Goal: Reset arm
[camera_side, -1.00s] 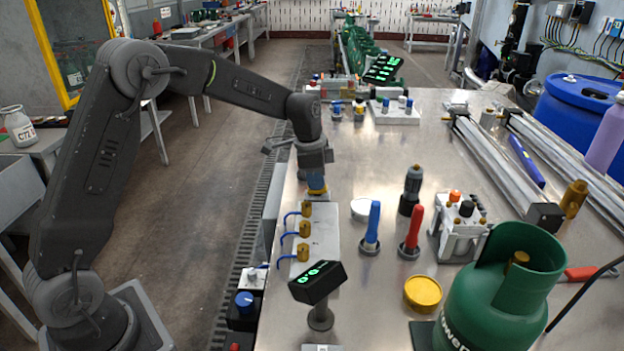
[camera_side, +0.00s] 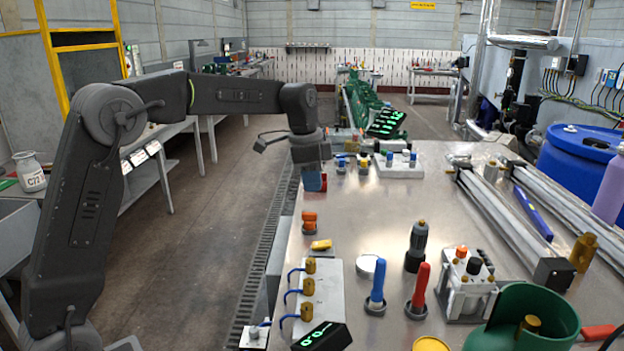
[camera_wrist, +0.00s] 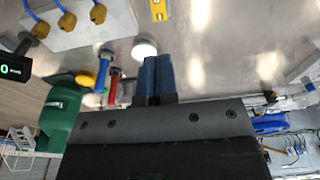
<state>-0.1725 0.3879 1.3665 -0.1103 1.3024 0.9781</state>
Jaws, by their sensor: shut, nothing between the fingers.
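My gripper (camera_side: 314,184) hangs pointing down above the left edge of the metal table (camera_side: 380,225) in the side view. Its two blue fingers are together and hold nothing. An orange-capped part (camera_side: 309,222) and a small yellow block (camera_side: 321,245) sit on the table below and nearer the camera, apart from the gripper. The yellow block also shows in the wrist view (camera_wrist: 158,10).
Metal rails (camera_side: 510,215) lie at right. The table's middle is fairly clear.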

